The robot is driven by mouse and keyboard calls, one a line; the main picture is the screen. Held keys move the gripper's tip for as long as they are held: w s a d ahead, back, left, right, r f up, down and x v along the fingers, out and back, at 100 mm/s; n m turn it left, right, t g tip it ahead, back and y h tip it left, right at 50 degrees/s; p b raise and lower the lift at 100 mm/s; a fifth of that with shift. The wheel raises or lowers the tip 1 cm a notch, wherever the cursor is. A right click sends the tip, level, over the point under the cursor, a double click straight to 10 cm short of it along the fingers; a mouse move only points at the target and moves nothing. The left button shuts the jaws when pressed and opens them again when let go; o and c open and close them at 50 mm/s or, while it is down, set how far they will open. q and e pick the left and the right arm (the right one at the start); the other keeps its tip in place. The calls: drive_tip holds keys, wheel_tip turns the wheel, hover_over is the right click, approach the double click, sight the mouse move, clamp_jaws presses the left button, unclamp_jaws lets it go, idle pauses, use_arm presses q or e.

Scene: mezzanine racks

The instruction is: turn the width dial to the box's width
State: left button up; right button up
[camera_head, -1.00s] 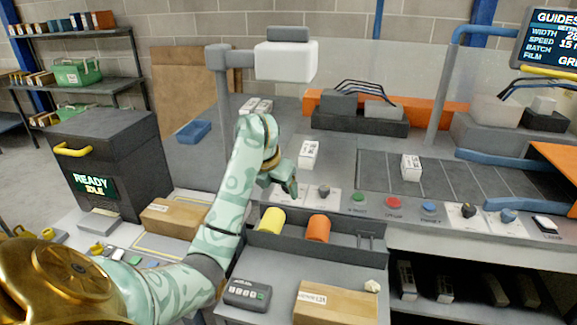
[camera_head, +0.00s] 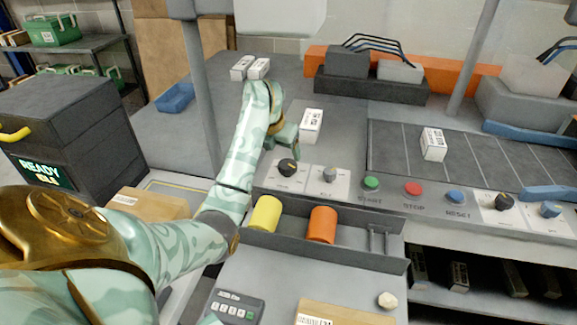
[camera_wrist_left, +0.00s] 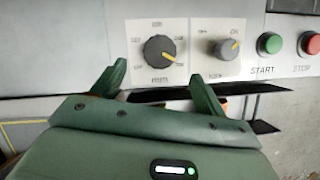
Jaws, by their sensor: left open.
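A black dial (camera_wrist_left: 159,49) with a yellow pointer mark sits on a white plate in the left wrist view. Its mark points to the lower right; the printing below it is blurred but looks like WIDTH. It also shows in the head view (camera_head: 288,167). My left gripper (camera_wrist_left: 160,77) is open and empty, its fingers below and to either side of this dial, with a gap to it. In the head view the gripper (camera_head: 290,140) appears just above the dial. White boxes lie on the bench (camera_head: 311,122) and on the dark conveyor (camera_head: 433,144); which one is meant I cannot tell.
A second, smaller dial (camera_head: 329,174) stands right beside it, then green START (camera_head: 371,183), red STOP (camera_head: 413,188) and blue RESET (camera_head: 455,196) buttons. More dials (camera_head: 503,202) sit further right. Below is a grey tray (camera_head: 360,255) with yellow (camera_head: 265,213) and orange (camera_head: 322,224) rolls.

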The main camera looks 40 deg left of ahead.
sight(287, 164)
use_arm(q)
drive_tip(key=b+x, duration=0.2)
drive_tip(key=x, duration=0.5)
drive_tip(key=shift+b, duration=0.3)
drive_tip(key=shift+w+f, duration=0.2)
drive_tip(key=shift+f, duration=0.15)
drive_tip(key=c, duration=1)
